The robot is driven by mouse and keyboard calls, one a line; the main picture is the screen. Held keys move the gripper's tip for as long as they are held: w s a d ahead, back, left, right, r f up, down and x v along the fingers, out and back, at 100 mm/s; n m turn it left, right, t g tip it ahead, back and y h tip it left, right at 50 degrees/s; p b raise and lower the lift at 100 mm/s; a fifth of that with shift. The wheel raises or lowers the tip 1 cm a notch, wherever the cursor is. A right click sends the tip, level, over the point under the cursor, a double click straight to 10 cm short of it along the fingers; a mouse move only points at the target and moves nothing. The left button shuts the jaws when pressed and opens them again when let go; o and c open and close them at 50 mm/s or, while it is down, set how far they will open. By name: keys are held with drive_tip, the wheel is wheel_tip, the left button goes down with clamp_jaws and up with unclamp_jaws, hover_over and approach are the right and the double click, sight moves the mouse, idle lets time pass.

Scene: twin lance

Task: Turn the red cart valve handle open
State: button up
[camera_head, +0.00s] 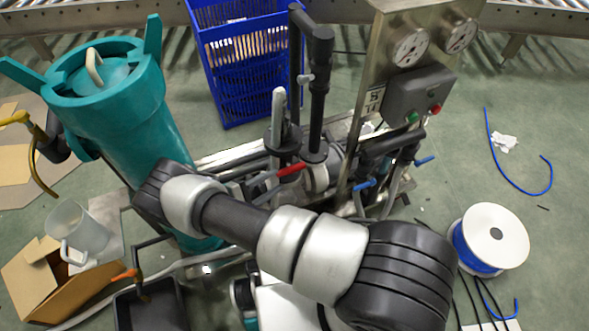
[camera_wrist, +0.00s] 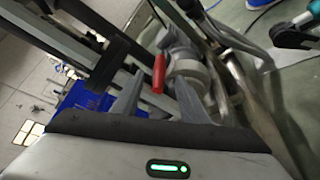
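The red valve handle (camera_head: 291,169) is on the pipework of the cart, below the black upright pipes in the head view. In the wrist view the red handle (camera_wrist: 158,73) stands upright in front of a round grey valve body (camera_wrist: 188,72). My gripper (camera_wrist: 157,84) is open, with one grey finger on each side of the handle's lower end. I cannot tell whether either finger touches the handle. In the head view my arm crosses in front of the cart and I cannot make out the fingers clearly.
A teal canister (camera_head: 130,110) stands left of the handle, close to my arm. A steel panel with gauges (camera_head: 410,47) and blue-handled valves (camera_head: 364,184) are to the right. A blue crate (camera_head: 245,60) is behind. A white spool (camera_head: 495,236) lies on the right floor.

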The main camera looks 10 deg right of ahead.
sight(291, 171)
drive_tip(key=b+x, duration=0.1)
drive_tip(key=x, duration=0.9)
drive_tip(key=shift+w+d+f, duration=0.15)
